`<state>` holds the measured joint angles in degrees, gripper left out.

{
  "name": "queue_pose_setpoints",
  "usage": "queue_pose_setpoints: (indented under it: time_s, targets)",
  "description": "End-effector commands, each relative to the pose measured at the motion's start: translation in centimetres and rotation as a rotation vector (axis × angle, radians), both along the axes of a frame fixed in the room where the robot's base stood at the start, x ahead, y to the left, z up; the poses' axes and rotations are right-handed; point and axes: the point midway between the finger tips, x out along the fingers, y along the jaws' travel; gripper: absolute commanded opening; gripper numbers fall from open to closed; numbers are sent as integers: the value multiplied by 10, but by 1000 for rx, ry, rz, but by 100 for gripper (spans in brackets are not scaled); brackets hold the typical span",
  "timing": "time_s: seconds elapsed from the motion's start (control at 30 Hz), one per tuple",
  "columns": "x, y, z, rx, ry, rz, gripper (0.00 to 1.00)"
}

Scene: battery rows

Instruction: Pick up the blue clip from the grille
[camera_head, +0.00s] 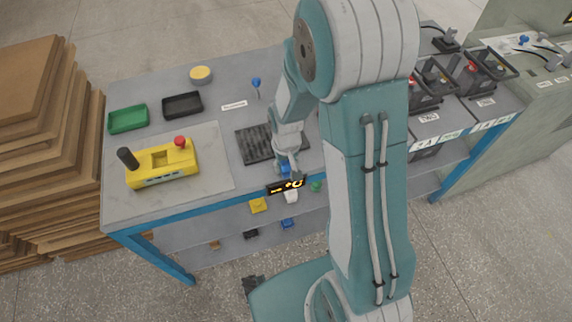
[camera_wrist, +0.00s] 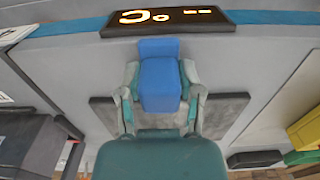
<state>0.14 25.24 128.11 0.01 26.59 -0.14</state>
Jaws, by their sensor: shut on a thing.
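The blue clip (camera_wrist: 160,82) is a blue block, seen in the wrist view between the two fingers of my gripper (camera_wrist: 160,85). The fingers are shut on its sides. The dark grille (camera_wrist: 232,112) lies behind and beneath the clip in that view; I cannot tell whether the clip still touches it. In the head view the grille (camera_head: 253,144) is a dark ribbed plate on the grey table. My gripper (camera_head: 287,170) is at its front edge there, with only a little blue of the clip showing.
A display (camera_head: 286,186) stands at the table's front edge, close to my gripper. A yellow control box (camera_head: 162,163), a green tray (camera_head: 128,118) and a black tray (camera_head: 182,105) sit to the left. Batteries (camera_head: 425,90) stand on the right. Cardboard (camera_head: 45,130) is stacked at the far left.

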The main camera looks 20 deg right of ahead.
Motion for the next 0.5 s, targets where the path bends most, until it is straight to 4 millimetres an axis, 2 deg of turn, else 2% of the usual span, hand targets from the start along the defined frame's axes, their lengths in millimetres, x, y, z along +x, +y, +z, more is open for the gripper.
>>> queue_pose_setpoints:
  time_s: [0.27, 0.43, 0.5]
  targets:
    - [0, 0, 9, 0, -1, 0, 1]
    - [-1, 0, 36, 0, -4, 0, 1]
    - [-12, 0, 46, 0, -4, 0, 1]
